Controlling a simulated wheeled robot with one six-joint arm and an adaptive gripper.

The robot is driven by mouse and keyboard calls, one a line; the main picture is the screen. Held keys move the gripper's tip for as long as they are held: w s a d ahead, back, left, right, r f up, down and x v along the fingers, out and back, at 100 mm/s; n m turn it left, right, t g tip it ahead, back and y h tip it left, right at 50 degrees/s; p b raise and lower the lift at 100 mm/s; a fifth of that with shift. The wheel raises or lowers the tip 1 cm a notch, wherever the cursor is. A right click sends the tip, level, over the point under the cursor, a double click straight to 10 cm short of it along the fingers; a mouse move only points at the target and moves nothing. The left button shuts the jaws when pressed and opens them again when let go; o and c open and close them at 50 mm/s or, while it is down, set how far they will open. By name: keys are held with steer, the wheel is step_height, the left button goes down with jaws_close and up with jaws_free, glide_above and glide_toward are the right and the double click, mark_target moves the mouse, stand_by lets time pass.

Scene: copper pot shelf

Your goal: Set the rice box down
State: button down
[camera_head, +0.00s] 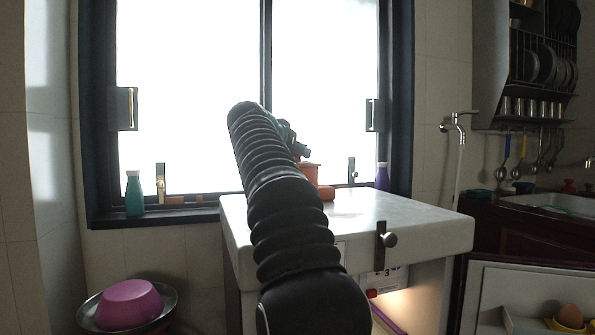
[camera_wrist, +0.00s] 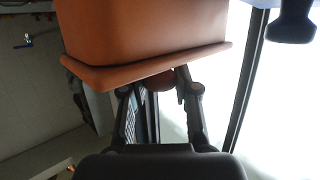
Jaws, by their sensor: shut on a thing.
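The rice box is an orange-brown box with a rimmed lid and a round knob. It fills the upper middle of the wrist view (camera_wrist: 145,30), and part of it shows beyond my arm in the head view (camera_head: 311,173). My gripper (camera_wrist: 160,82) is shut on the knob of the lid. In the head view, my gripper (camera_head: 288,138) is partly hidden behind my dark ribbed arm. The box is over the white cabinet top (camera_head: 405,222). I cannot tell whether its underside touches the surface.
A window (camera_head: 190,90) stands behind, with a teal bottle (camera_head: 134,194) and a purple bottle (camera_head: 382,177) on its sill. A pink bowl (camera_head: 128,304) sits lower left. A sink counter (camera_head: 485,212) and dish rack (camera_head: 540,65) are at right. The cabinet top's right part is clear.

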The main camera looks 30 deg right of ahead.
steer(key=shift+f+b, duration=0.75)
steer(key=shift+f, duration=1.1)
steer(key=shift+f, duration=0.1)
steer(key=shift+f, duration=0.15)
steer(key=c, duration=0.9)
jaws_free()
steer(key=shift+o, duration=0.2)
